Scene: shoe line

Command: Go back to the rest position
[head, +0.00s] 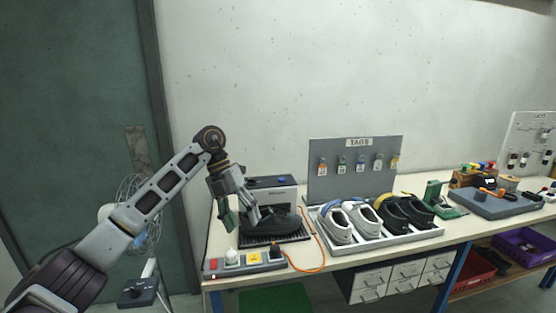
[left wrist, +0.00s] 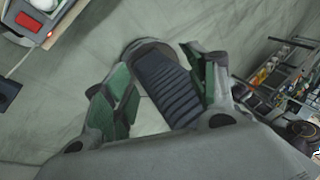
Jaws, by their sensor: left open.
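My left gripper (head: 241,221) hangs at the left end of the workbench (head: 345,262), fingers pointing down. It is open, with its green-padded fingers apart. In the head view it overlaps the left side of a black shoe (head: 275,224) on a dark ribbed mat (head: 298,236); I cannot tell how near they are in depth. In the left wrist view the open fingers (left wrist: 165,78) frame a dark ribbed shape that I cannot identify, with grey floor around it. My right gripper is not in view.
A control panel (head: 243,263) with an orange cable lies at the bench's front left. A grey-black machine (head: 270,187) stands behind the black shoe. To the right are a tray (head: 390,240) of white and black shoes and a TAGS board (head: 345,185). A stand with wires is at left.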

